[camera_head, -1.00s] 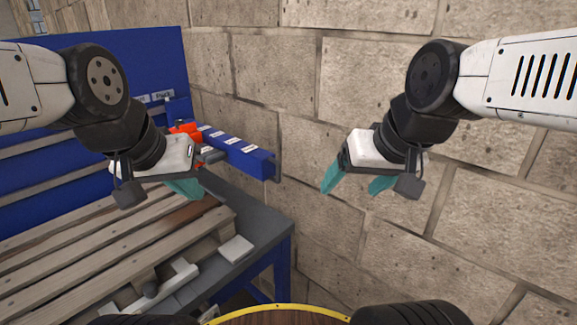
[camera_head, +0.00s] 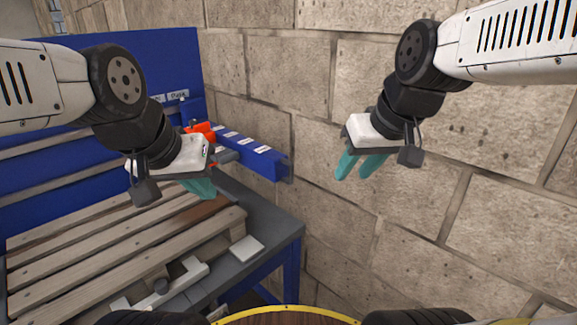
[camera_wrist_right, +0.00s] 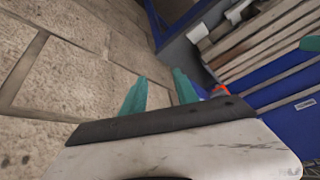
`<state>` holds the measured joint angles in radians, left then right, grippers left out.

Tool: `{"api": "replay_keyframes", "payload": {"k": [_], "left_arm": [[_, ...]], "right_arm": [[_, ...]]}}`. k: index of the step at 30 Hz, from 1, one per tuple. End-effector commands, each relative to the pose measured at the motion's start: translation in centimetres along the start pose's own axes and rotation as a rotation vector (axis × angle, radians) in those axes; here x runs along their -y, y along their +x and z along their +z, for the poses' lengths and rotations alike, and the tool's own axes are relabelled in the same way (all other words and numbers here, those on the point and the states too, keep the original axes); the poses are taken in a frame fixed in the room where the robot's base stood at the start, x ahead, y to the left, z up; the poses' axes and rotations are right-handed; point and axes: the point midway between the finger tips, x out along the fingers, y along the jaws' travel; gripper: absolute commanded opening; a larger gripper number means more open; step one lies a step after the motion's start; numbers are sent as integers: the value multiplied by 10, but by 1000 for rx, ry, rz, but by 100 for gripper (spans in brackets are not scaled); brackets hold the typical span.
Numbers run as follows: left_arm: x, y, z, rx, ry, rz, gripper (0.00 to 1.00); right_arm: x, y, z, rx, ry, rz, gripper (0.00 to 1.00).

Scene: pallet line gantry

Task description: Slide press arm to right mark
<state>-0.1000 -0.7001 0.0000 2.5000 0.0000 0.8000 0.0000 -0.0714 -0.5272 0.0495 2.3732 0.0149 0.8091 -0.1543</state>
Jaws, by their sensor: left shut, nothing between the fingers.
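The blue gantry rail (camera_head: 265,163) with pale labels on top juts out from the blue back panel along the stone wall. An orange part (camera_head: 202,130), which looks like the press arm's carriage, sits near the rail's far left end; my left wrist partly hides what is below it. An orange bit also shows in the right wrist view (camera_wrist_right: 220,91). My left gripper (camera_head: 203,188) is shut and empty, in front of the rail and over the pallet's right end. My right gripper (camera_head: 356,172) is open and empty in front of the wall, right of the rail's end; its fingers are apart in the right wrist view (camera_wrist_right: 160,90).
A slatted wooden pallet (camera_head: 110,237) lies on the grey bench (camera_head: 262,218). A pale block (camera_head: 246,248) lies on the bench by the pallet's right end. The blue back panel (camera_head: 120,75) stands behind. The stone wall (camera_head: 430,230) bounds the right side.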

Motion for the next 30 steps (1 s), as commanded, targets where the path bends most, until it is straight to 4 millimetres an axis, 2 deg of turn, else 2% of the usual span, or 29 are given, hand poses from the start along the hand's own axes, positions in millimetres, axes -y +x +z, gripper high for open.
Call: {"api": "replay_keyframes", "payload": {"k": [3, 5, 9, 15, 21, 26, 30], "left_arm": [[0, 0, 0, 0, 0, 0, 0], [0, 0, 0, 0, 0, 0, 0], [0, 0, 0, 0, 0, 0, 0], [0, 0, 0, 0, 0, 0, 0], [0, 0, 0, 0, 0, 0, 0], [0, 0, 0, 0, 0, 0, 0], [0, 0, 0, 0, 0, 0, 0]], "right_arm": [[4, 25, -44, 61, -156, -24, 36], [6, 40, -65, 84, -239, -44, 36], [15, 83, -109, 128, -418, -112, 36], [27, 140, -150, 149, -609, -214, 36], [33, 166, -164, 149, -685, -263, 36], [36, 182, -161, 151, -692, -268, 36], [40, 204, -155, 152, -692, -267, 36]]}}
